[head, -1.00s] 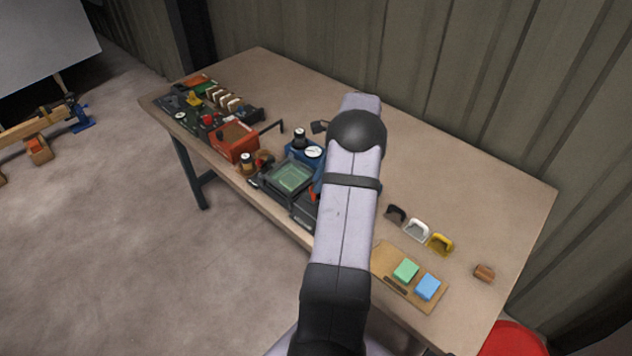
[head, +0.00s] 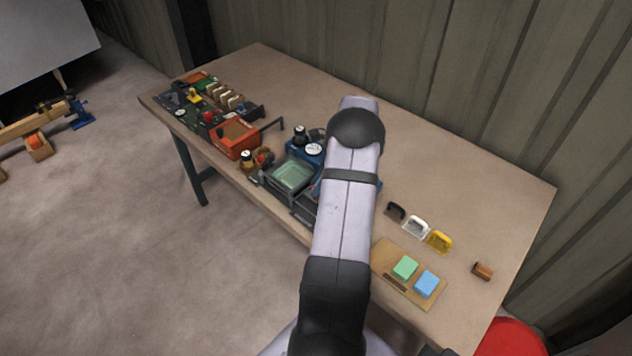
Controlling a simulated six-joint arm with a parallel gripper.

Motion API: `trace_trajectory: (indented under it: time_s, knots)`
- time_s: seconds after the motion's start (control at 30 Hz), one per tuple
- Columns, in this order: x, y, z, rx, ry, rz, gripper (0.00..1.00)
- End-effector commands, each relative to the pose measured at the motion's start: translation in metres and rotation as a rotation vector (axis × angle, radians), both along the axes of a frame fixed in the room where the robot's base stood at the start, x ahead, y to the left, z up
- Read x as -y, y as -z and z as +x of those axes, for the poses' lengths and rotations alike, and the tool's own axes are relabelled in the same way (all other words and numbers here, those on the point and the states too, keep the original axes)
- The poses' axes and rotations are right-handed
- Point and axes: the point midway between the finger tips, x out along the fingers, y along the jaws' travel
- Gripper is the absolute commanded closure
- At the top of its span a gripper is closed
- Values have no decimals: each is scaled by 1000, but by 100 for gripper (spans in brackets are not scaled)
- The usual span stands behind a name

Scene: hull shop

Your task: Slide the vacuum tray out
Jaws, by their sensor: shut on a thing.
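A shallow tray with a pale green, see-through face (head: 291,175) and a grey frame sits at the front edge of the bench, left of my arm. I take it to be the vacuum tray. It lies in front of a blue unit (head: 304,152) with a round white gauge. A dark slotted part (head: 303,210) shows just below the tray's right side, partly behind my arm. My arm link covers the right end of this group. My gripper is hidden behind the arm, so its contact with the tray cannot be seen.
An orange box (head: 237,139) with a dark handle stands left of the tray. Small tools and parts crowd the bench's far left. Right of my arm are three small clips (head: 417,228), a board (head: 384,263) with green and blue blocks, and a brown block (head: 483,271). The back of the bench (head: 440,170) is clear.

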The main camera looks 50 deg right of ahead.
Motion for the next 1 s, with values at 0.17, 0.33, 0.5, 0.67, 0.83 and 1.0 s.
trace_trajectory:
  time_s: [0.17, 0.33, 0.5, 0.67, 0.83, 1.0]
  knots:
    - [1, -1, -39, -4, 5, 2, 100]
    - [1, -1, -85, -4, 6, 2, 100]
    - [1, -1, -112, -3, 2, 0, 100]
    - [1, -1, -117, -1, -1, -2, 100]
    - [1, -1, -116, -1, -1, -2, 100]
    - [1, -1, -116, -1, -1, -2, 73]
